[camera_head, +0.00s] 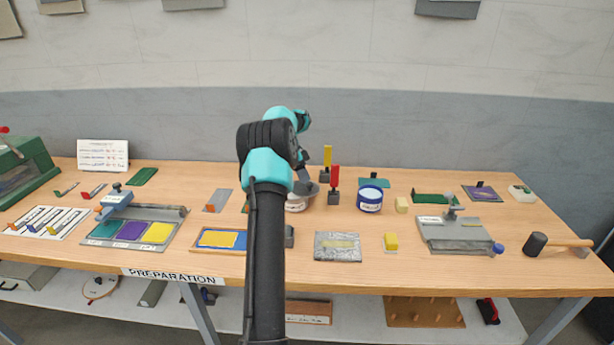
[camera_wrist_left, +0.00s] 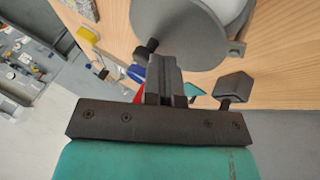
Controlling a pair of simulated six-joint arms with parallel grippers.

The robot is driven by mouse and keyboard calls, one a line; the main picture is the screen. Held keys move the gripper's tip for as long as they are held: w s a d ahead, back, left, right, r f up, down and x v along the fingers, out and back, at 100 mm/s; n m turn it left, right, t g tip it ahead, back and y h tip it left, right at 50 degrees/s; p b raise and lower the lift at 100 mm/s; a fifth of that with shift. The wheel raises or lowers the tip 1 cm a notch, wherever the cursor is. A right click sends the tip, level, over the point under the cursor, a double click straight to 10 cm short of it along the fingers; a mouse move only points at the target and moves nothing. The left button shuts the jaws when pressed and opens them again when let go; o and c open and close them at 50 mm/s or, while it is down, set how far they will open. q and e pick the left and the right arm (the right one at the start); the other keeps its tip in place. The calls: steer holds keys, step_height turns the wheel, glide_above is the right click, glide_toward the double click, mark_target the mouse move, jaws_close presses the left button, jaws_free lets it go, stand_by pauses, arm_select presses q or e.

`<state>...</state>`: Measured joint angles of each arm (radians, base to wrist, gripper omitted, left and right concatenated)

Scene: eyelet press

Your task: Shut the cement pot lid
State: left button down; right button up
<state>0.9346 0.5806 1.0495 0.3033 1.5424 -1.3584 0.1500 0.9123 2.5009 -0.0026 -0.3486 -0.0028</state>
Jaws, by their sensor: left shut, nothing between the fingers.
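The cement pot (camera_head: 296,206) is a low white pot at the middle back of the table, partly hidden behind my left arm. Its grey round lid (camera_head: 309,189) shows beside my fingers. In the left wrist view the grey lid (camera_wrist_left: 178,25) is a large disc with a dark knob at its edge, and part of the white pot (camera_wrist_left: 238,14) shows beyond it. The lid looks tilted, but I cannot tell how far. My left gripper (camera_head: 303,184) is shut and empty, its fingers (camera_wrist_left: 163,70) close against or just beside the lid. My right gripper is out of view.
A blue-and-white jar (camera_head: 370,200) stands right of the pot, with red (camera_head: 334,180) and yellow (camera_head: 326,158) upright pieces between. A grey plate (camera_head: 338,247) lies in front. A mallet (camera_head: 537,244) lies far right, and a colour tray (camera_head: 130,232) on the left.

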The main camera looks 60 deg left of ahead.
arm_select(q)
steer(key=shift+s+f+m+g, duration=0.1)
steer(key=shift+s+m+g, duration=0.35)
steer(key=shift+m, duration=0.25)
steer(key=shift+s, duration=0.6)
steer(key=shift+a, duration=0.2)
stand_by(0.7)
steer(key=shift+w+a, duration=0.35)
steer(key=shift+a, duration=0.25)
steer(key=v, duration=0.7)
steer(key=shift+a+r, duration=0.25)
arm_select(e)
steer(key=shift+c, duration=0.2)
